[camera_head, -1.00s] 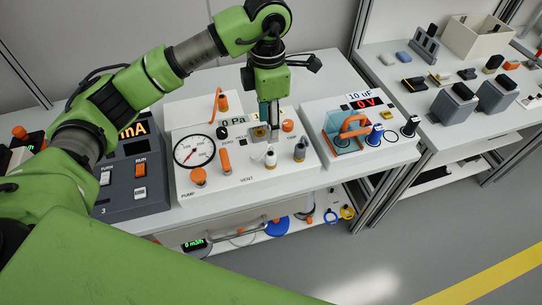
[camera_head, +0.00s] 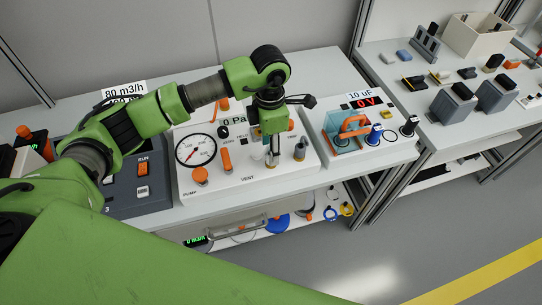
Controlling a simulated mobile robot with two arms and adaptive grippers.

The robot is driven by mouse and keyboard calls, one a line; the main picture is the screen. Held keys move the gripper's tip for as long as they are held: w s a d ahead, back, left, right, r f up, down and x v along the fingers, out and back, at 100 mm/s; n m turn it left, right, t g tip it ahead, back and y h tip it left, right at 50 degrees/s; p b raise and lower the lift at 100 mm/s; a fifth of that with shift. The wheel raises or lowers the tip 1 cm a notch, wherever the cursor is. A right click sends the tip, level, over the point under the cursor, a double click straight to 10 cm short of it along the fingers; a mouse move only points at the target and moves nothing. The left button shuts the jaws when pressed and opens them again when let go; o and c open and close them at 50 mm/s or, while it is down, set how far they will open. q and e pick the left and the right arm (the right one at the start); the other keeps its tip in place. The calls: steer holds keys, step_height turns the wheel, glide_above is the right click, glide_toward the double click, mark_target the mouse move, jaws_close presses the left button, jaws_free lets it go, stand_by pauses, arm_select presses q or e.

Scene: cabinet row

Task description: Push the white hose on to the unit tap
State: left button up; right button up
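The white unit with a round dial (camera_head: 195,150) stands on the bench and has a display reading 0 Pa. I cannot make out the white hose for certain. My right gripper is not in view.
A second bench (camera_head: 425,122) holds several blocks and a bin (camera_head: 477,38).

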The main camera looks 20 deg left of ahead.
arm_select(q)
steer(key=shift+s+d+f+p, duration=0.15)
steer(key=shift+f+p, duration=0.4)
steer(key=shift+f, duration=1.6)
steer(key=c, duration=1.1)
